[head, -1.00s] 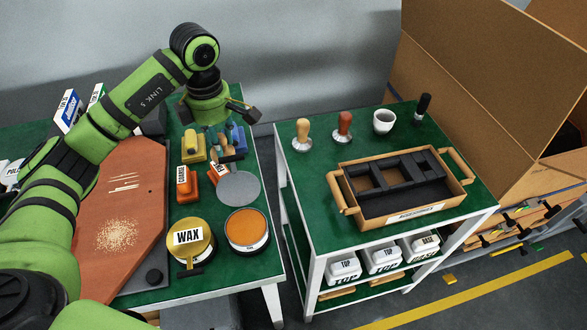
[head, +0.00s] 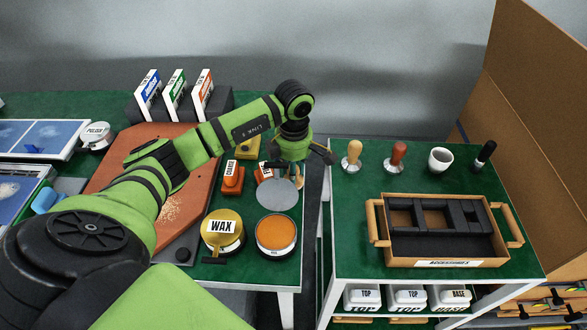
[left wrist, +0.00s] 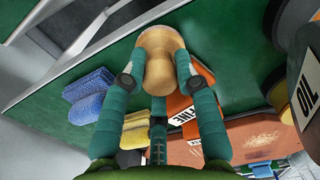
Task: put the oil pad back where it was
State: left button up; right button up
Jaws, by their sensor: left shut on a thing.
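My left gripper (left wrist: 160,78) is shut on a tan, wooden-looking rounded piece (left wrist: 160,55), which I take as the oil pad. It is held over the green table near its edge. In the left wrist view a blue sponge (left wrist: 92,90), a yellow sponge (left wrist: 136,130) and an orange block marked FINE (left wrist: 196,112) lie below and beside the fingers. My right gripper is not in view.
A WAX tin (head: 222,240), an open orange-filled tin (head: 276,234) and a grey disc (head: 277,194) stand near my gripper. A tin marked OIL (left wrist: 306,88) shows at the right wrist-view edge. A gap separates the right table (head: 350,262), which holds tampers and a wooden tray (head: 445,262).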

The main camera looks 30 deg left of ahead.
pick_arm(q)
jog(key=shift+f, duration=0.4)
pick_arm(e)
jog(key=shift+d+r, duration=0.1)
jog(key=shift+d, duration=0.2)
pick_arm(q)
jog(key=shift+f, duration=0.2)
jog(key=o, duration=1)
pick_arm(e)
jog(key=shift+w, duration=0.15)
pick_arm(q)
jog(key=shift+r, duration=0.15)
jog(key=shift+r, duration=0.25)
notch_tip(320, 180, up, 10)
jog(key=shift+d+r+b, duration=0.1)
jog(key=shift+r+b, duration=0.15)
jog(key=shift+b, duration=0.95)
jog(key=shift+r, duration=0.6)
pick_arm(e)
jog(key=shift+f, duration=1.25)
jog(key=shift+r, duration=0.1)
